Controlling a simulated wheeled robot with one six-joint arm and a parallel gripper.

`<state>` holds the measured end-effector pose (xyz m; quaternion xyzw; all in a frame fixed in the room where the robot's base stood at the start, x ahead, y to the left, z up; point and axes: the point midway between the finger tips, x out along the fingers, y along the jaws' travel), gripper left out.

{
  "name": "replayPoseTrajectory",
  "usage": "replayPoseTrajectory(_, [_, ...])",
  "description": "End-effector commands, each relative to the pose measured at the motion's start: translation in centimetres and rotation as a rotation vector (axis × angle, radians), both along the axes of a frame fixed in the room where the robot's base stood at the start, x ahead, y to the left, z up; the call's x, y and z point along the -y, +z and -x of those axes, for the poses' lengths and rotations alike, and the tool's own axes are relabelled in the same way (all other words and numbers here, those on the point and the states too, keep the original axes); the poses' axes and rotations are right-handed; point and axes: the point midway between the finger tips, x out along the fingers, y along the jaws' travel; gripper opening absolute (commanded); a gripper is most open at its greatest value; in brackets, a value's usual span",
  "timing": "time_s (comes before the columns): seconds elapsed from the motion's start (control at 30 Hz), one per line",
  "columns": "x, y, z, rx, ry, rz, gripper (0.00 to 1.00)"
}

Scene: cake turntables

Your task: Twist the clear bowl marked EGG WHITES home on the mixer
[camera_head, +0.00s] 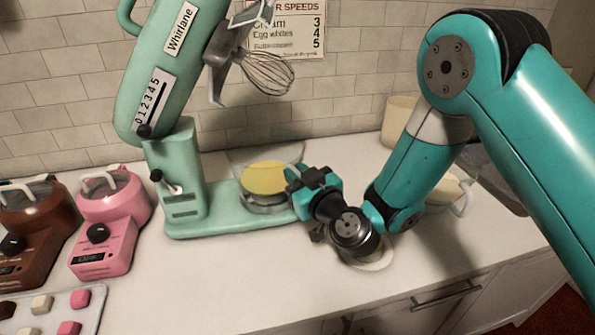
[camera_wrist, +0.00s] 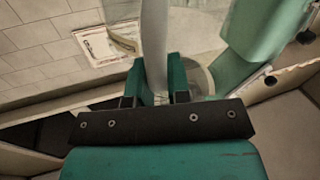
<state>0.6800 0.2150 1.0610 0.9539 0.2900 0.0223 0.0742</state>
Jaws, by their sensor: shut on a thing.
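The clear bowl (camera_head: 240,158) with yellow contents stands on the base of the mint-green mixer (camera_head: 215,215). No lettering on the bowl can be read, and I cannot tell whether it is locked. The mixer head (camera_head: 165,70) is tilted up, with its wire whisk (camera_head: 268,73) above and clear of the bowl. My gripper (camera_head: 302,185) is at the bowl's right side. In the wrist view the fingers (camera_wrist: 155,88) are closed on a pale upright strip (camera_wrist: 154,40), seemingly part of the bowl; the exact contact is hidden.
A pink machine (camera_head: 108,225) and a brown machine (camera_head: 35,225) stand at left, behind a tray of small blocks (camera_head: 95,312). A cream container (camera_head: 400,118) and a pale jug (camera_head: 462,195) stand behind my arm at right. The front middle counter is clear.

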Motion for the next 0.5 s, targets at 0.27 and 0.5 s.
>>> replayPoseTrajectory(0.27, [-0.13,0.28,0.07,0.001,-0.021,0.002,0.0])
replayPoseTrajectory(0.5, [-0.3,0.31,0.22,0.001,-0.037,0.0,0.0])
